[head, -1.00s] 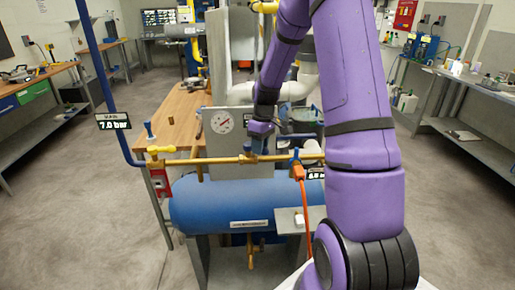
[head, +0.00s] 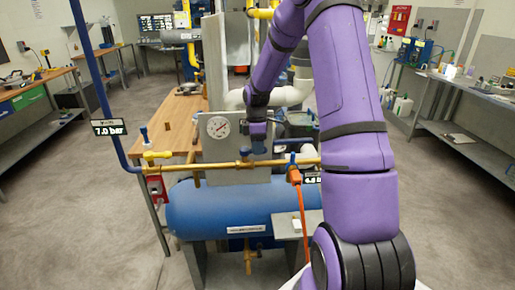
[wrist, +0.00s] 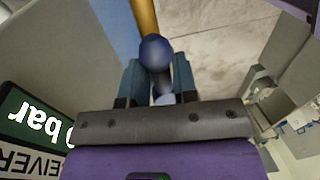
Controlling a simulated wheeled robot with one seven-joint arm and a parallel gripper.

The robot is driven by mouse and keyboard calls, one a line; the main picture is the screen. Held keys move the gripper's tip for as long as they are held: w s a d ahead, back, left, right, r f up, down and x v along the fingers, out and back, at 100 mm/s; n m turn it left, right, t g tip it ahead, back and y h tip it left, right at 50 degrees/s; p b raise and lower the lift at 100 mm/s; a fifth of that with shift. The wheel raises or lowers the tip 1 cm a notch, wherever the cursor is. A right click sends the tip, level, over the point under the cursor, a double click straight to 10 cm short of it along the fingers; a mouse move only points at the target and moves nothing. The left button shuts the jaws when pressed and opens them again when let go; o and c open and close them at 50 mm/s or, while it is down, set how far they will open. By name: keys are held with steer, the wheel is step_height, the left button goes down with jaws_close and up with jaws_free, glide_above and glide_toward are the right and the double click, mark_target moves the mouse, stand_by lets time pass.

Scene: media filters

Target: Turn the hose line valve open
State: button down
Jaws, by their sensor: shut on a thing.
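My gripper (head: 258,146) is just above the brass pipe (head: 222,166), right of the round gauge. In the wrist view my gripper (wrist: 157,84) has its two blue-grey fingers shut on a blue rounded handle (wrist: 155,52). A brass pipe (wrist: 145,18) runs behind this handle. In the head view the fingers hide most of the held part, so its angle is unclear. Another blue fitting (head: 292,160) stands on the pipe to the right, above the orange hose connector (head: 294,177).
A blue tank (head: 200,207) lies below the pipe. The gauge (head: 218,127) is on a grey panel behind it. A wooden bench (head: 176,118) stands behind. Floor is clear at left.

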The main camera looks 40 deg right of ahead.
steer(key=shift+w, duration=0.1)
stand_by(0.3)
steer(key=c, duration=0.9)
jaws_free()
step_height(320, 180, up, 11)
steer(key=w+d, duration=0.1)
steer(key=shift+w+f, duration=0.15)
steer(key=shift+w, duration=0.2)
steer(key=shift+d, duration=0.1)
